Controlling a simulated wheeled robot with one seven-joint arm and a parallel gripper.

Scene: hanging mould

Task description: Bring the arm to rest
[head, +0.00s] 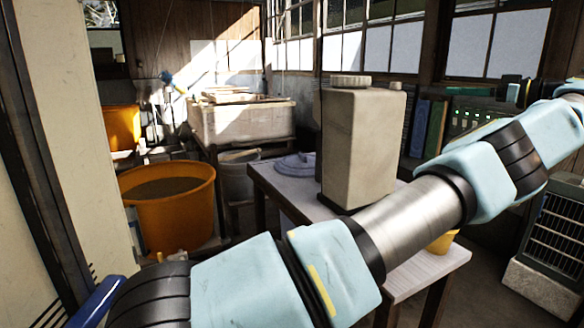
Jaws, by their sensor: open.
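My arm runs across the front of the head view from the lower left to the right edge, in pale blue and bare metal links with dark ribbed joints. It passes in front of the table and the lower part of a tall beige container. My gripper is not seen; the arm leaves the picture at the upper right.
A pale table (437,266) bears the tall beige container (362,145) and a grey-blue lid (296,165). An orange tub (170,218) stands on the left, with a pale trough (240,123) behind. A grilled unit (555,235) stands at right. A pale panel (70,110) is close at left.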

